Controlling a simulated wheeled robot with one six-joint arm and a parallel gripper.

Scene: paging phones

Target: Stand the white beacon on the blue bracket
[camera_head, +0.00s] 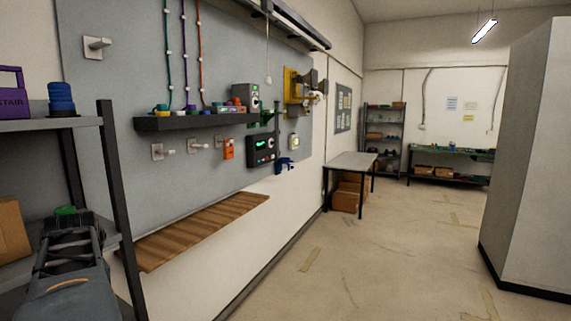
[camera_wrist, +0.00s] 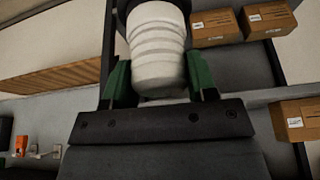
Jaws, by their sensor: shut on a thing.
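The white beacon (camera_wrist: 157,45), a ridged white cylinder, is between the green fingers of my gripper (camera_wrist: 161,80) in the wrist view. My gripper is shut on it. In the head view my gripper (camera_head: 65,210) is at the lower left, in front of the shelf rack, with only a bit of green showing. The beacon is hidden there. The blue bracket (camera_head: 285,163) is a small blue piece on the wall at mid picture, below and right of a black box with a green display. My gripper is well to the left of it. I see nothing on the bracket.
A rack (camera_head: 110,190) stands at the left with a blue ridged cylinder (camera_head: 61,98) and a purple box (camera_head: 12,95). Cardboard boxes (camera_wrist: 216,26) show in the wrist view. A wooden ledge (camera_head: 195,230) runs along the wall. The floor (camera_head: 390,250) at right is open.

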